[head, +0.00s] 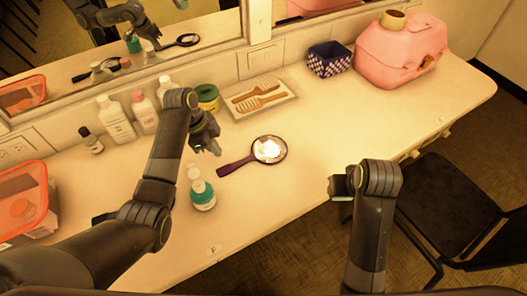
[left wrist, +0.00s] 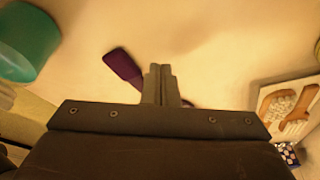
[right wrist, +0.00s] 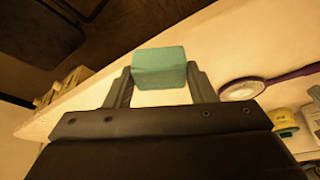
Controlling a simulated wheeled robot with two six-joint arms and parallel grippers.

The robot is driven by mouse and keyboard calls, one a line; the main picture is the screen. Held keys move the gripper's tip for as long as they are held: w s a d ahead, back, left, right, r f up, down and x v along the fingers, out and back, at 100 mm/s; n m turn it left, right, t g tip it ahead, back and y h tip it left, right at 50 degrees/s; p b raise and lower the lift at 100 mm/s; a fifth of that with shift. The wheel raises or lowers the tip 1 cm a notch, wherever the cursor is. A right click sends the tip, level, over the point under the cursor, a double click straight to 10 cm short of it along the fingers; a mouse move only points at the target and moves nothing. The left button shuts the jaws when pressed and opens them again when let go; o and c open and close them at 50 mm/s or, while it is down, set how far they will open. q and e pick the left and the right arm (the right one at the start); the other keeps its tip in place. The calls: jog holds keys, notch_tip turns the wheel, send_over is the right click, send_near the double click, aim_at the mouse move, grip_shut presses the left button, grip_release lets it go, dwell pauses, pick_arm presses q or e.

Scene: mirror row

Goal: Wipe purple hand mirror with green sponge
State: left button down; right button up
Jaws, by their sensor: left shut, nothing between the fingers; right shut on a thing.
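The purple hand mirror (head: 237,166) lies glass-up on the counter in the head view, its round glass bright with glare. Its handle (left wrist: 124,67) shows in the left wrist view, partly hidden by my fingers, and the mirror (right wrist: 288,75) shows at the right of the right wrist view. My left gripper (head: 214,148) is shut and empty, above the counter just left of the mirror. My right gripper (right wrist: 160,82) is shut on the green sponge (right wrist: 160,65). In the head view the sponge (head: 342,198) is mostly hidden, near the counter's front edge, apart from the mirror.
A tray with brushes (head: 262,98), a green jar (head: 207,97), a patterned box (head: 327,59) and a pink case (head: 400,50) stand along the back. A dark chair (head: 452,205) is at the right. The counter right of the mirror is clear.

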pick_arm(q)
jog(key=shift+f+b, duration=0.6)
jog(key=shift+f, duration=0.5)
pick_arm(e)
jog(key=shift+f, duration=0.6)
